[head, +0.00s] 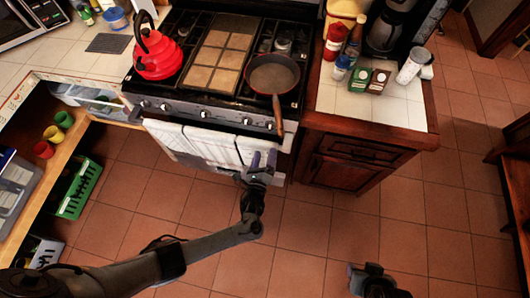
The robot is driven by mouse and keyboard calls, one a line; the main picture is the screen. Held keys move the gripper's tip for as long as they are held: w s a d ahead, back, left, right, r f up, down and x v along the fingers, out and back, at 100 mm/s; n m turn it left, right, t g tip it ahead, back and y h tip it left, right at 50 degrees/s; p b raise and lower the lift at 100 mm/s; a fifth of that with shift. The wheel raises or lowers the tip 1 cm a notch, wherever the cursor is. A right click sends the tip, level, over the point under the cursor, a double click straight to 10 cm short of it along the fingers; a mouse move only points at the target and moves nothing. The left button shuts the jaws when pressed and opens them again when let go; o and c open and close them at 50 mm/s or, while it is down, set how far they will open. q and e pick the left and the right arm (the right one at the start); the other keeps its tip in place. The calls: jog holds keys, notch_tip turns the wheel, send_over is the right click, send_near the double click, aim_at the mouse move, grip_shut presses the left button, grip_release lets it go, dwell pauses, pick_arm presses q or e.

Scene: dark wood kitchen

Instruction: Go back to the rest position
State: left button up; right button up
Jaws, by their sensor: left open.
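My left arm comes in from the lower left. Its gripper (263,160) is open, in front of the oven door and close to the cloth (205,146) that hangs there. I cannot tell whether it touches the door or the cloth. Nothing shows between its fingers. Part of my right arm (372,281) shows at the bottom edge, right of the middle, over the floor. Its fingers are not clear enough to read.
The stove (205,105) carries a red kettle (158,54) and a pan (273,77) whose handle sticks out over the front. A wooden cabinet (345,165) stands to its right. An open shelf with a green crate (80,188) is at left. The tiled floor (310,235) is clear.

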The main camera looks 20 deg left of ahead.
pick_arm(q)
jog(key=shift+f, duration=0.1)
jog(key=s+a+f+n+g, duration=0.2)
jog(key=s+f+n+g, duration=0.15)
jog(key=s, duration=0.45)
jog(key=s+a+f+n+g, duration=0.1)
jog(key=s+f+n+g, duration=0.1)
jog(key=s+f, duration=0.35)
jog(key=s+a+r+n+g+h, duration=0.15)
jog(key=s+r+n+g, duration=0.25)
jog(key=s+r+n, duration=0.5)
jog(key=s+a+r+n+g+h, duration=0.15)
jog(key=s+r+n+g, duration=0.3)
jog(key=r+n, duration=0.6)
notch_tip(320, 180, up, 26)
jog(key=m+p, duration=0.1)
jog(key=p, duration=2.2)
jog(key=shift+w+d+m+p, duration=0.25)
jog(key=shift+d+m+p, duration=0.1)
jog(key=shift+m, duration=0.05)
